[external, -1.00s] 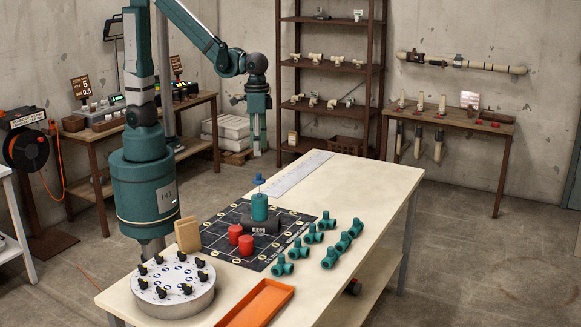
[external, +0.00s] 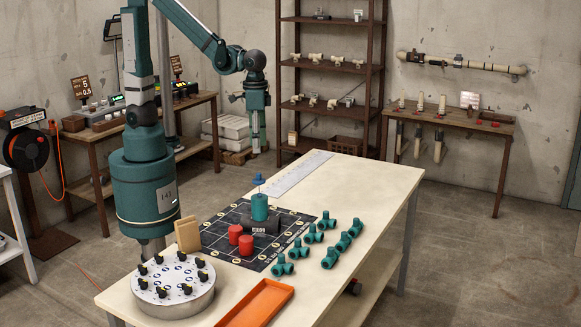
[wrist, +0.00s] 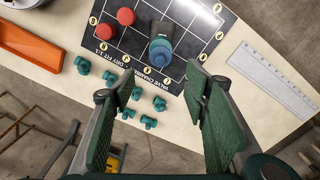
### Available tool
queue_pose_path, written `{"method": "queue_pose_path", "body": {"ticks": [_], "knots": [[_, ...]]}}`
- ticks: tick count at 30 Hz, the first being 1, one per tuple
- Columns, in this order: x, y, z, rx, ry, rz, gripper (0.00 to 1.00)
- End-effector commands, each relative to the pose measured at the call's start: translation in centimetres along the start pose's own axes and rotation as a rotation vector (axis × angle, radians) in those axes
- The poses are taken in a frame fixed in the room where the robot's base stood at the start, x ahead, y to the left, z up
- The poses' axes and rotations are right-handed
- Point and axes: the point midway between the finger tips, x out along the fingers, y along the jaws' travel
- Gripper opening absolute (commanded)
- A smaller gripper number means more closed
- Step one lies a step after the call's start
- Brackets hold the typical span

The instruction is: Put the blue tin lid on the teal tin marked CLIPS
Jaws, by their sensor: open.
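A teal tin (external: 260,209) stands upright on the dark gridded mat, by a dark grey block (external: 262,226) with a small white label. I cannot read the label or tell whether it belongs to the tin. A small blue piece (external: 258,181), seemingly the blue lid, shows above the tin with a thin stem between them. The wrist view shows the blue piece (wrist: 161,57) over the tin's top; whether a lid is seated there I cannot tell. My gripper (external: 258,150) is raised beyond the mat, apart from the tin. Its fingers (wrist: 160,88) are spread and empty.
Two red cylinders (external: 241,240) stand on the mat (external: 213,225). Several teal pipe fittings (external: 328,258) lie to its right. An orange tray (external: 255,305), a round knob panel (external: 173,285) and a tan block (external: 188,234) are nearer. A ruler (external: 290,175) lies at the far end.

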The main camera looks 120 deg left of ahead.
Motion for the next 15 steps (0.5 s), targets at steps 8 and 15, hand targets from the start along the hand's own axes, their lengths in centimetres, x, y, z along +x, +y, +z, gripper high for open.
{"method": "queue_pose_path", "body": {"ticks": [8,15], "knots": [[-2.0,0.3,1.6,0.058,0.063,0.024,0.45],[-4.3,0.6,3.5,0.133,0.148,0.053,0.45]]}}
